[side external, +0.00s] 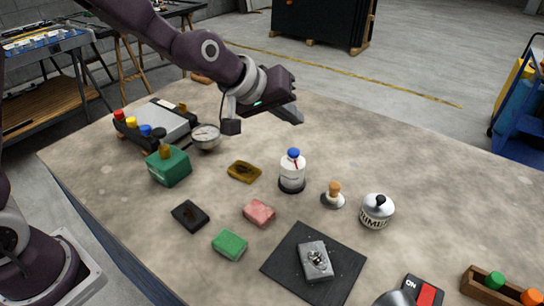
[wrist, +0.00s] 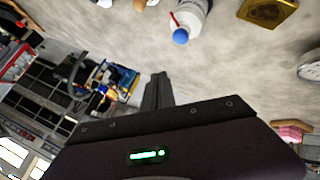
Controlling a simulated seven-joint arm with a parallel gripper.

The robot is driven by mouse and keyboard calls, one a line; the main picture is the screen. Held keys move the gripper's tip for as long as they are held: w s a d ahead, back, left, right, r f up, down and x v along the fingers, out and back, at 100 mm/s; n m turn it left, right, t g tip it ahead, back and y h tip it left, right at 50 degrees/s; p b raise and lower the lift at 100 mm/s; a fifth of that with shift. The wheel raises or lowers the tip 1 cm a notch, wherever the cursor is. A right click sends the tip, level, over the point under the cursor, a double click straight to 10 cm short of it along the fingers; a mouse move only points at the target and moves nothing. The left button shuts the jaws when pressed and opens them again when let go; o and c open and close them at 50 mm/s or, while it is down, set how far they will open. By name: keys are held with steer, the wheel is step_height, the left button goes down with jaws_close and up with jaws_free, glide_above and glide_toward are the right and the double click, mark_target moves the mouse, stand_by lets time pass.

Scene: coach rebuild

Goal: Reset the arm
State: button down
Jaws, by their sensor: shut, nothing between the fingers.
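My gripper (side external: 294,113) hangs above the far middle of the stone-coloured table (side external: 330,140), clear of everything on it. Its dark fingers are together with nothing between them. In the wrist view the shut fingers (wrist: 157,92) point away past the dark gripper body. The nearest tall thing is a white bottle with a blue cap (side external: 292,172), standing upright in front of and below the gripper. The bottle also shows at the top of the wrist view (wrist: 190,15).
A pressure gauge (side external: 206,137), green box (side external: 168,167), brass dish (side external: 243,172), pink block (side external: 259,212), green block (side external: 229,244), stamp (side external: 334,196) and lidded pot (side external: 377,211) stand around. A dark mat (side external: 285,262) bears a metal box (side external: 314,260). The far right tabletop is clear.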

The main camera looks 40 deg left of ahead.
steer(key=s+a+r+m, duration=0.1)
steer(key=s+a+r, duration=0.1)
steer(key=s, duration=0.3)
steer(key=s+a+r+m+g+y, duration=0.1)
steer(key=s+a+r, duration=0.2)
steer(key=s, duration=0.2)
steer(key=s+a+r+m, duration=0.1)
steer(key=s+a+r, duration=0.1)
steer(key=s, duration=0.3)
steer(key=s+a+m+g+y, duration=0.1)
steer(key=s+a, duration=0.1)
steer(key=s, duration=0.7)
steer(key=s+a+f+m+g, duration=0.1)
steer(key=s+a, duration=0.2)
steer(key=s, duration=0.6)
steer(key=shift+a+f+y, duration=0.2)
steer(key=shift+a+y, duration=0.1)
steer(key=shift+y, duration=0.1)
